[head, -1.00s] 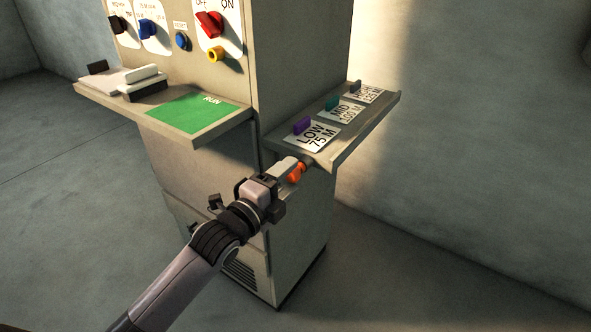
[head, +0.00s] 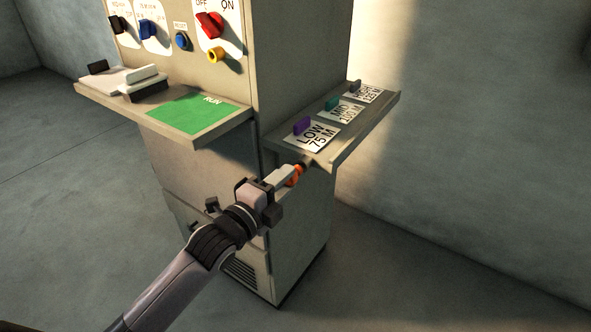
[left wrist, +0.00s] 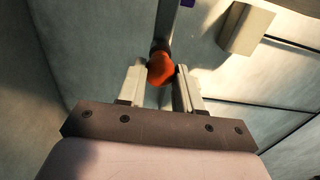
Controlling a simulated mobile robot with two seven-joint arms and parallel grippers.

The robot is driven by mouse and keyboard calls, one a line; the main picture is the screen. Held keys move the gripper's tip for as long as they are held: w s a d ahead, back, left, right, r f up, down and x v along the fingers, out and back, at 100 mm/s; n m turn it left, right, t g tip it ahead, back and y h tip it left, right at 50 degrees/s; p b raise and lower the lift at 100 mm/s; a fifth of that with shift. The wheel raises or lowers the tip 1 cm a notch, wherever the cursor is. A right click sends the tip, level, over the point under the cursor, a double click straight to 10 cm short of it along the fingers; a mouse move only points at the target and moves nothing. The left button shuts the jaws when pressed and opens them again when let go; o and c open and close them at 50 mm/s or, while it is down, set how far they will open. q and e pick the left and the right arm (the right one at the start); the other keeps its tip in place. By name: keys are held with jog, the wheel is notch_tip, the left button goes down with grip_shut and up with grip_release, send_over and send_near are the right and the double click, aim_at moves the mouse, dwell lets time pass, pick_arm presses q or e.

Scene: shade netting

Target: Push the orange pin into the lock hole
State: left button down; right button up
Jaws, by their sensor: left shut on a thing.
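The orange pin (head: 294,174) is a rounded orange knob at the front edge of the right side shelf. My left gripper (left wrist: 160,85) is shut on it, and the orange knob (left wrist: 162,69) shows between the fingertips in the left wrist view. A dark piece lies just beyond the knob, toward the shelf; I cannot tell whether the pin is free of its seat. A yellow-ringed round hole (head: 215,54) is on the cabinet front below the red switch; I cannot tell if it is the lock hole. My right gripper is not in view.
The right side shelf (head: 345,137) holds purple, teal and grey tabs beside LOW, MID and HIGH labels. The front shelf (head: 193,139) has a green RUN area (head: 190,113). A red switch (head: 209,24) and blue knobs are on the cabinet. The floor right of the cabinet is clear.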

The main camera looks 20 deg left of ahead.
pick_arm(q)
jog(key=shift+s+a, duration=0.1)
jog(key=shift+s, duration=0.2)
jog(key=p+v, duration=0.2)
jog(key=v, duration=0.1)
jog(key=shift+s+a, duration=0.15)
jog(key=shift+s, duration=0.2)
dwell(0.3)
dwell(0.4)
jog(key=p+v, duration=0.2)
jog(key=v, duration=0.2)
jog(key=shift+r, duration=0.1)
dwell(0.4)
